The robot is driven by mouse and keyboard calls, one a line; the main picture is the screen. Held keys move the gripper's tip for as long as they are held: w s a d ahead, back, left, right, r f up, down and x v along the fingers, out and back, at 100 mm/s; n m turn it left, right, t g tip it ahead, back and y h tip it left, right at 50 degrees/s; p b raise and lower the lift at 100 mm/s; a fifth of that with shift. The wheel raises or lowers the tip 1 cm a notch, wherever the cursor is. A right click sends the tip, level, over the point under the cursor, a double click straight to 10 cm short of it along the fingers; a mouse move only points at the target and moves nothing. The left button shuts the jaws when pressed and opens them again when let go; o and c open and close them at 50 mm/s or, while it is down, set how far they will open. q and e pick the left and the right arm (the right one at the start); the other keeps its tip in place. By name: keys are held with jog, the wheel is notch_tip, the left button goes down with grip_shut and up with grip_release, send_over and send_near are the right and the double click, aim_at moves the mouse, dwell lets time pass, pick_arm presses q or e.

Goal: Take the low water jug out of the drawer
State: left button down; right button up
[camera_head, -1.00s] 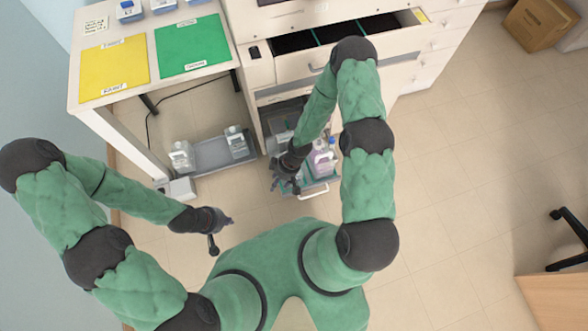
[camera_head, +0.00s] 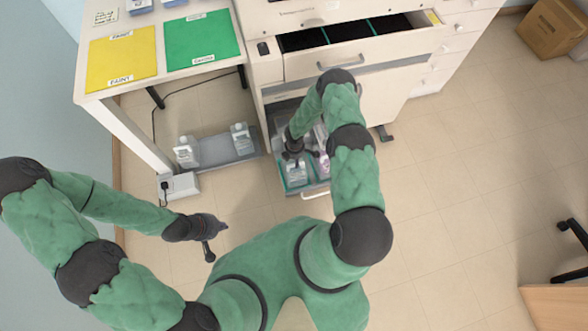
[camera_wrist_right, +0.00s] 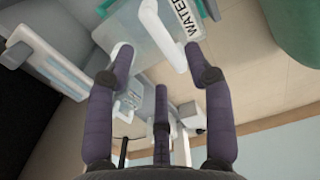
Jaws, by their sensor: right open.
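The low drawer (camera_head: 316,193) of the cabinet stands pulled out. A clear jug (camera_head: 297,178) with a white label sits at its front left. In the right wrist view, a translucent jug labelled WATER (camera_wrist_right: 150,22) with a white handle (camera_wrist_right: 163,36) is close ahead. My right gripper (camera_head: 297,155) is over the drawer, just behind the jug's label. In the wrist view its open fingers (camera_wrist_right: 158,60) have the handle just beyond and between their tips; contact cannot be told. My left gripper (camera_head: 217,238) is open and empty over the floor.
A purple-tinted jug (camera_head: 322,165) stands right of the water jug in the drawer. Two clear jugs stand on a grey floor tray (camera_head: 216,152) at left. An open upper drawer (camera_head: 370,55) overhangs behind my right arm. The floor in front is clear.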

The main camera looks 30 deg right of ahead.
aim_at(294, 166)
jog(key=shift+s+f+b, duration=0.15)
jog(key=shift+f+b, duration=0.5)
jog(key=shift+f, duration=0.75)
jog(key=shift+s+f+b, duration=0.15)
jog(key=shift+f+b, duration=0.5)
jog(key=shift+f, duration=0.7)
jog(key=shift+d, duration=0.1)
grip_shut()
